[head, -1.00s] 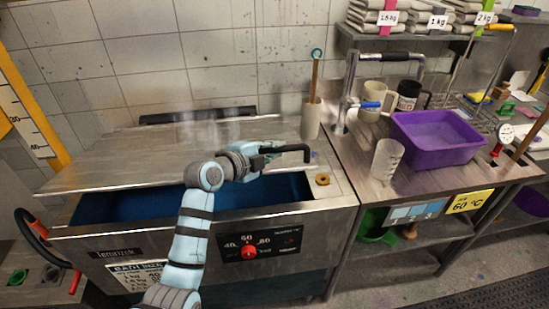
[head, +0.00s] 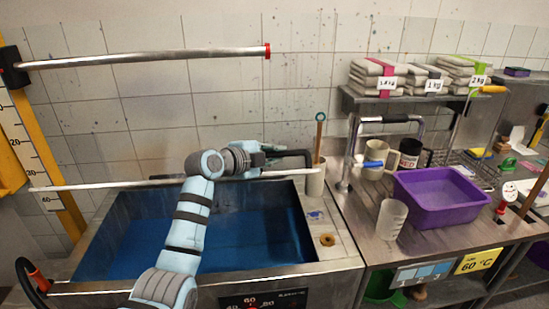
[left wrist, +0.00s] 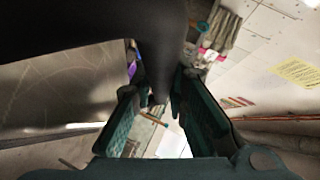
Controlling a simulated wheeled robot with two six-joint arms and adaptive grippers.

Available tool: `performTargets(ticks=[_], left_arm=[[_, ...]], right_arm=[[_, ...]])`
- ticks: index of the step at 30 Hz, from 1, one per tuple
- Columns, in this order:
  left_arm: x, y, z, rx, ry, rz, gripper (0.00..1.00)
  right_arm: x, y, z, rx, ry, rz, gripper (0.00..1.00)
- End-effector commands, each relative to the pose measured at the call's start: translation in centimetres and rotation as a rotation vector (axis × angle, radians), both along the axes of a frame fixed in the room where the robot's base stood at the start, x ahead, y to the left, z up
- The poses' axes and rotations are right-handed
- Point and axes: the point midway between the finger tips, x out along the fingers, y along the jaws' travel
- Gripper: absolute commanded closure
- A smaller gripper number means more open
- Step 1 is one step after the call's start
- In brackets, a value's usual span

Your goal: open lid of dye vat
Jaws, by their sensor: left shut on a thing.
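The dye vat (head: 335,262) stands front left, with blue liquid in its basin. Its steel lid (head: 110,187) is raised and seen almost edge-on as a thin strip across the basin's back. A black lid handle (head: 298,153) sticks out to the right of my left gripper (head: 270,152). That gripper is shut on the handle. In the left wrist view the dark handle (left wrist: 155,60) runs between the fingers (left wrist: 160,115), and the scratched lid face (left wrist: 60,85) fills the left side. The fingertip contact is partly hidden. My right gripper is not in view.
A cup with a stirring stick (head: 315,180) stands at the vat's back right corner, close to the handle. A purple tub (head: 440,200), a clear beaker (head: 390,220) and mugs stand on the right counter. A metal rail (head: 150,57) crosses the wall above.

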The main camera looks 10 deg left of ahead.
Motion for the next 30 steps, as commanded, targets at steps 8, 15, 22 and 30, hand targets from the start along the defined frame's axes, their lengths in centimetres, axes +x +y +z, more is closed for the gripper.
performTargets(ticks=[8, 15, 22, 30], left_arm=[[0.0, 0.0, 0.0, 0.0, -0.001, 0.0, 0.65], [-0.1, 0.0, 0.0, 0.0, 0.0, 0.0, 0.65], [-3.0, 1.9, 1.1, 0.002, -0.004, 0.002, 0.65], [-8.7, 5.2, 3.3, 0.003, -0.003, 0.002, 0.65]], right_arm=[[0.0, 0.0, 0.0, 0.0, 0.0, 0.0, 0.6], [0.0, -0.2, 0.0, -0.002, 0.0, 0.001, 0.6], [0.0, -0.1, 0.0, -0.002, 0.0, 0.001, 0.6], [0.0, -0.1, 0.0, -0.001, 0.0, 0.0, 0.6]])
